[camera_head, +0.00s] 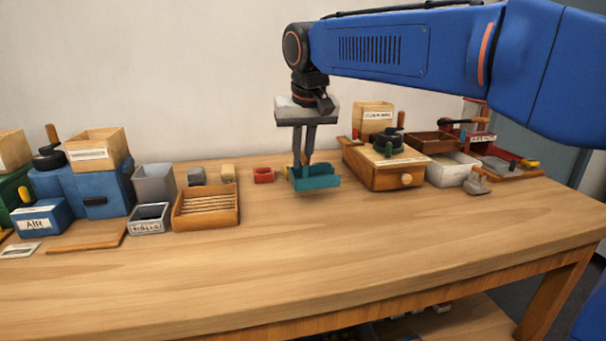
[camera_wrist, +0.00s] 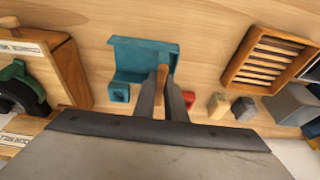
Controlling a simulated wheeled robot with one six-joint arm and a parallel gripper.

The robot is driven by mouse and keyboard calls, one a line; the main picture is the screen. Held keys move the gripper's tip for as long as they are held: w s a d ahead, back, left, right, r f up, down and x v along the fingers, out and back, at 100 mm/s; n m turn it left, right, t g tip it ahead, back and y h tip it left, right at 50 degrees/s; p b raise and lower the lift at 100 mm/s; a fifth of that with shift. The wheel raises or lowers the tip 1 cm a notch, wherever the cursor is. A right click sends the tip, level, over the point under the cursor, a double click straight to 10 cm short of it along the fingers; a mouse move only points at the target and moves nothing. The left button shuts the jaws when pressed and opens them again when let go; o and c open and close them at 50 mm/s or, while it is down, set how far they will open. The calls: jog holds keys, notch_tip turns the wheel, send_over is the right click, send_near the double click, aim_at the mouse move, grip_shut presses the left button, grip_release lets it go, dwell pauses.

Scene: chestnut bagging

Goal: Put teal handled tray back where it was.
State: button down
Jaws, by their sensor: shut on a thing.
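The teal tray (camera_head: 316,181) is near the back middle of the bench, under my gripper (camera_head: 304,164). My gripper points straight down and its fingers are shut on the tray's orange-brown handle. The tray looks about level; whether it touches the bench or hangs just above it I cannot tell. In the wrist view the teal tray (camera_wrist: 146,52) shows an open side away from the palm, and the handle (camera_wrist: 161,80) stands between the fingertips of my gripper (camera_wrist: 162,85). The fingers hide part of the tray.
A small red box (camera_head: 263,175) is just left of the tray. A wooden slatted tray (camera_head: 206,222) stands farther left. A wooden grinder box (camera_head: 378,176) with a round knob is close on the right, with a white bin (camera_head: 449,178) beyond it. The bench front is clear.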

jog(key=shift+f, duration=2.15)
jog(key=shift+f, duration=0.1)
jog(key=c, duration=1.8)
grip_release()
jog(key=v, duration=1.2)
jog(key=shift+s, duration=0.15)
